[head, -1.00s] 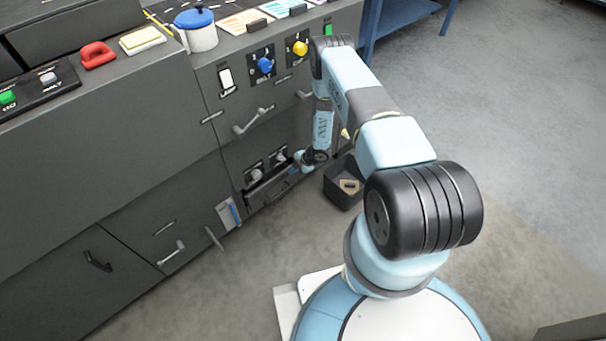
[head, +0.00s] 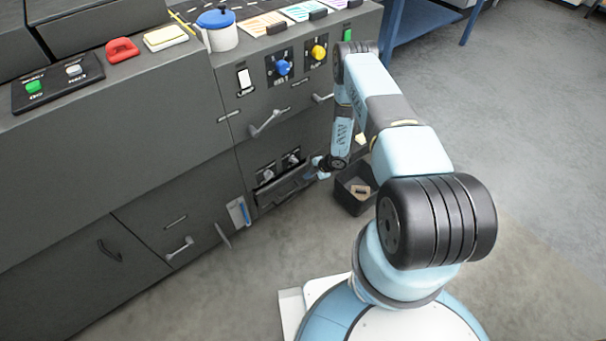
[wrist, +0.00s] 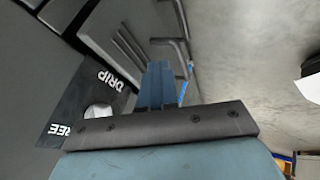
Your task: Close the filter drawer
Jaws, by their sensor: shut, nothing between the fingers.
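The filter drawer (head: 284,190) is a dark drawer low in the grey machine, below two small knobs. It stands partly open, with a dark gap along its top. My gripper (head: 312,174) is low, at the right end of the drawer. In the wrist view, the gripper's blue fingers (wrist: 157,86) are together and empty. They point towards dark drawer edges (wrist: 128,38); whether they touch these I cannot tell. A panel marked DRIP (wrist: 88,98) with a pale knob lies left of the fingers.
A black open bin (head: 352,200) stands on the floor just right of the drawer, close to my arm. A blue-and-white holder (head: 238,211) hangs left of the drawer. Another handle (head: 268,123) juts out above.

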